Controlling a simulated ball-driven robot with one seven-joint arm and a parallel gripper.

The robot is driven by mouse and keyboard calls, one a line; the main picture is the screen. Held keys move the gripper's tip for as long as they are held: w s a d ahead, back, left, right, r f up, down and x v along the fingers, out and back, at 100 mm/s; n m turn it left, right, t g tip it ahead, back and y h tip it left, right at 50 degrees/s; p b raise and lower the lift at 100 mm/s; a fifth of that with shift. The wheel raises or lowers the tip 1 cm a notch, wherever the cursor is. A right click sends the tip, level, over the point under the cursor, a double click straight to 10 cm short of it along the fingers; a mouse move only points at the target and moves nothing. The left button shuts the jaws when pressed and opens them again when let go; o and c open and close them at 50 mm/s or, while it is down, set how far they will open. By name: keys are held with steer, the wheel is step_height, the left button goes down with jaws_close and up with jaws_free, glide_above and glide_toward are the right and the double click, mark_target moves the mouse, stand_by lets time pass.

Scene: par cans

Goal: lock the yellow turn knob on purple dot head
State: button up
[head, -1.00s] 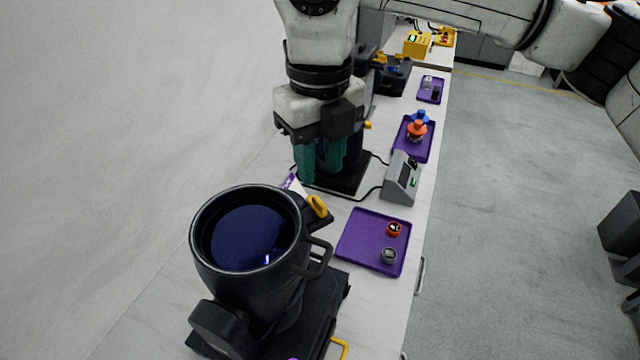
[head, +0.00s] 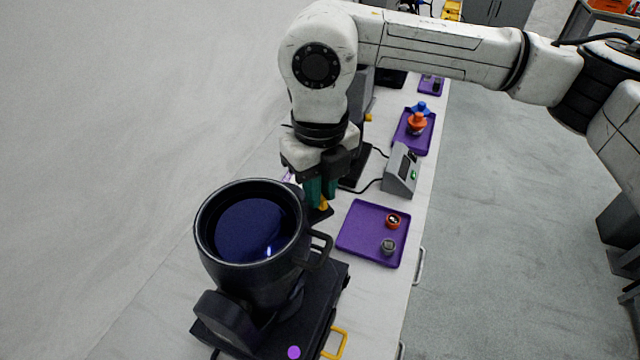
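The purple dot head is a large black par can (head: 222,262) with a dark blue lens, standing on a black base at the front of the bench. A purple dot (head: 294,352) shows on its base. The yellow turn knob (head: 323,204) is on the can's far right side, only partly visible below my fingers. My gripper (head: 318,197) points down at the knob with its teal fingertips right at it. The fingers look close together, but their tips and any contact are hidden, so I cannot tell whether they grip it.
A purple tray (head: 355,237) with an orange ring piece (head: 393,221) and a grey one (head: 388,246) lies right of the can. A grey control box (head: 402,171) with cables stands behind. Another purple tray (head: 423,146) holds orange and blue items. The can's handle (head: 322,250) juts out near my gripper.

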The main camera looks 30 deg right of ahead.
jaws_close()
steer(key=shift+f+b, duration=0.1)
steer(key=shift+b, duration=0.2)
steer(key=shift+f+n+b, duration=0.15)
steer(key=shift+n+b, duration=0.85)
steer(key=shift+b, duration=0.15)
steer(key=n+b, duration=0.2)
steer(key=shift+n+b, duration=0.3)
steer(key=shift+b, duration=0.1)
steer(key=n+b, duration=0.2)
steer(key=n, duration=0.1)
steer(key=shift+n+b, duration=0.3)
steer(key=shift+b, duration=0.05)
steer(key=n+b, duration=0.1)
steer(key=n, duration=0.1)
steer(key=n+b, duration=0.1)
steer(key=n, duration=0.1)
steer(key=shift+r+n, duration=0.2)
steer(key=shift+n, duration=0.1)
steer(key=n+b, duration=0.1)
steer(key=n, duration=0.4)
steer(key=shift+r, duration=0.1)
